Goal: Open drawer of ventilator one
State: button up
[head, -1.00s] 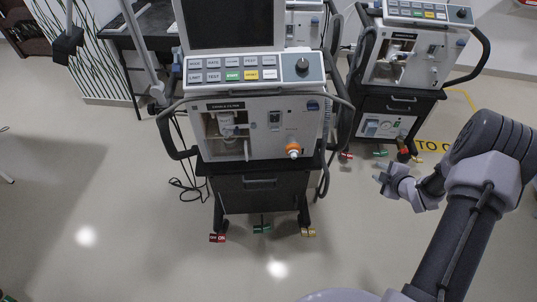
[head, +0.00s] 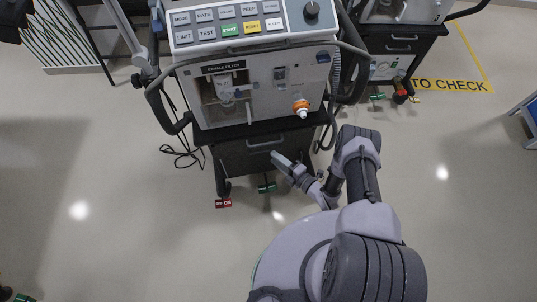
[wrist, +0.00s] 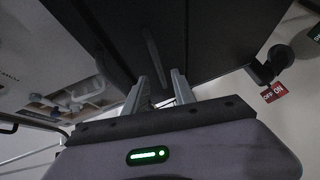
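The nearest ventilator (head: 247,88) stands in the middle of the head view, with a black drawer (head: 240,163) in its lower cabinet. The drawer is shut, and its bar handle (head: 265,144) runs across the upper front. My gripper (head: 278,156) is just in front of the drawer, close below the handle. In the wrist view, the two fingers of my gripper (wrist: 158,76) are spread apart with nothing held. The handle (wrist: 152,55) shows ahead, in line with the gap between the fingers. I cannot tell whether a finger touches the drawer.
A second ventilator (head: 400,45) stands behind at the right. The near ventilator's casters have coloured brake tags, including a red one (head: 223,203). A black cable (head: 182,155) lies on the floor at the left. A blue-edged object (head: 530,115) is at the right edge. Open floor lies left and right.

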jog(key=b+x, duration=0.1)
jog(key=x, duration=0.3)
jog(key=shift+w+a, duration=0.25)
jog(key=shift+w, duration=0.05)
jog(key=shift+c, duration=0.2)
grip_shut()
dwell(0.9)
